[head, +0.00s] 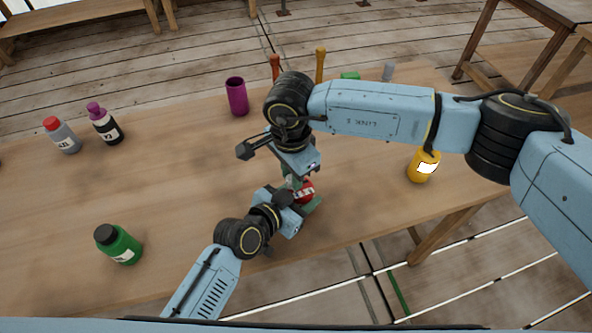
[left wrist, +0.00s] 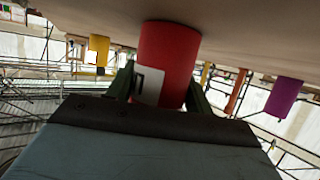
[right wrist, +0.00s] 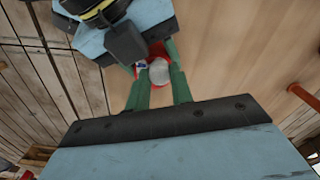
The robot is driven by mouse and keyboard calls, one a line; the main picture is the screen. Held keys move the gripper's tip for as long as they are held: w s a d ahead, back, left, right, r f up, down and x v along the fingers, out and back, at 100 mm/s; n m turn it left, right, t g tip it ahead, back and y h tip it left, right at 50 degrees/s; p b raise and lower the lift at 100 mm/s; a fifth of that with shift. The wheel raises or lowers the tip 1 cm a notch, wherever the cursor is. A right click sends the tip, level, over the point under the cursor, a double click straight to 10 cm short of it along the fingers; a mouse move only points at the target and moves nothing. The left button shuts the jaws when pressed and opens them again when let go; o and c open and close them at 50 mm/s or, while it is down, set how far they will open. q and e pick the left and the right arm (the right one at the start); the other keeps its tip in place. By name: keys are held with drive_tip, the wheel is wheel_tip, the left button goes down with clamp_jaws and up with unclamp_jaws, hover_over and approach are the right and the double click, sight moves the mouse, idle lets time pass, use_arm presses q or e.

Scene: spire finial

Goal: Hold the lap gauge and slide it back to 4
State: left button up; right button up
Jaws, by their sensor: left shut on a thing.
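A red cylinder (head: 306,188) with a white label stands near the table's front edge. I cannot read a scale or the number 4, nor tell for sure that it is the lap gauge. My left gripper (head: 303,194) is shut on it from the front; in the left wrist view the red cylinder (left wrist: 167,58) sits between the green fingers. My right gripper (head: 296,180) points down over it. In the right wrist view its green fingers (right wrist: 159,78) stand on either side of a pale grey round top (right wrist: 159,71), with red around it. Whether they touch it is unclear.
A green bottle (head: 119,244) stands front left. Two bottles, grey (head: 62,136) and black (head: 105,125), stand further left. A purple cylinder (head: 237,97) stands behind my right gripper, a yellow bottle (head: 423,167) to the right.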

drive_tip(key=o, duration=0.5)
drive_tip(key=shift+a, duration=0.1)
wheel_tip(320, 180, up, 12)
idle(0.5)
use_arm(q)
drive_tip(key=o, duration=1.1)
drive_tip(key=shift+s, duration=0.1)
